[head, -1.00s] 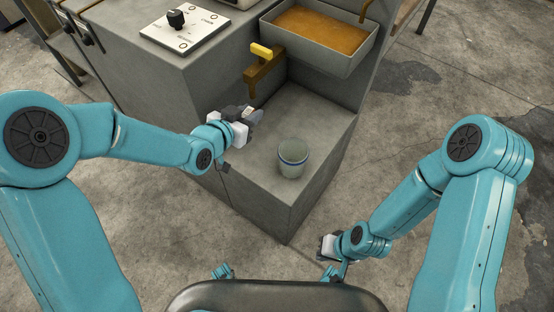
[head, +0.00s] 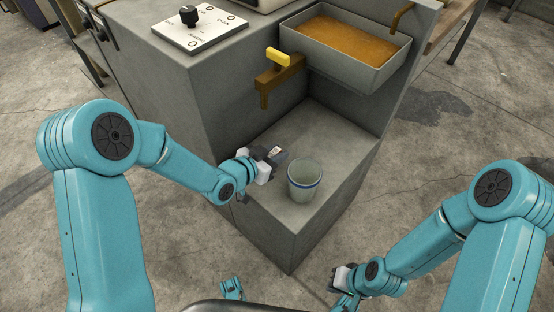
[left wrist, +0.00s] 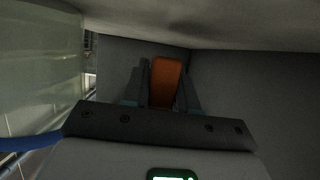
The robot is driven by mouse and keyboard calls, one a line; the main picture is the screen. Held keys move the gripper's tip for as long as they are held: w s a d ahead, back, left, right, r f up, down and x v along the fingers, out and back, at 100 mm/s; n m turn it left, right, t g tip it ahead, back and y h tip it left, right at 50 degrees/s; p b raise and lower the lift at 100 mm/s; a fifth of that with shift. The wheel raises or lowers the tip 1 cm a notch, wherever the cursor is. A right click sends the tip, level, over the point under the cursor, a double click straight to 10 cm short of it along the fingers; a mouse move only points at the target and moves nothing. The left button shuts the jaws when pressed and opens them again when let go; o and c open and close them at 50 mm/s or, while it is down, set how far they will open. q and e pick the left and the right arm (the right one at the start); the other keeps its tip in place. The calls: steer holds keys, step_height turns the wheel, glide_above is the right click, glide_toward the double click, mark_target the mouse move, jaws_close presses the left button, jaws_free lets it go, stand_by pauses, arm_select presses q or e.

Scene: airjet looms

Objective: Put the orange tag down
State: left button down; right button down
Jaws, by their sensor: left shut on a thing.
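The orange tag (left wrist: 165,84) is upright between the two fingers of my left gripper (left wrist: 164,88) in the left wrist view. In the head view my left gripper (head: 278,154) is low over the grey ledge, just left of the cup and behind its rim; the tag is hard to make out there. I cannot tell whether the tag touches the ledge. My right gripper (head: 340,278) is low at the right, away from the machine, and its jaws are too small to read.
A pale cup with a blue band (head: 305,180) stands on the ledge (head: 337,140), close beside my left gripper. A brown tap with a yellow handle (head: 279,59) and a tray of orange-brown liquid (head: 386,79) are above. The ledge behind the cup is clear.

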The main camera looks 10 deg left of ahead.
arm_select(q)
steer(key=shift+f, duration=1.05)
steer(key=shift+f+b, duration=0.1)
steer(key=shift+b, duration=0.2)
steer(key=shift+f, duration=0.2)
steer(key=c, duration=0.9)
jaws_free()
steer(key=shift+r, duration=0.15)
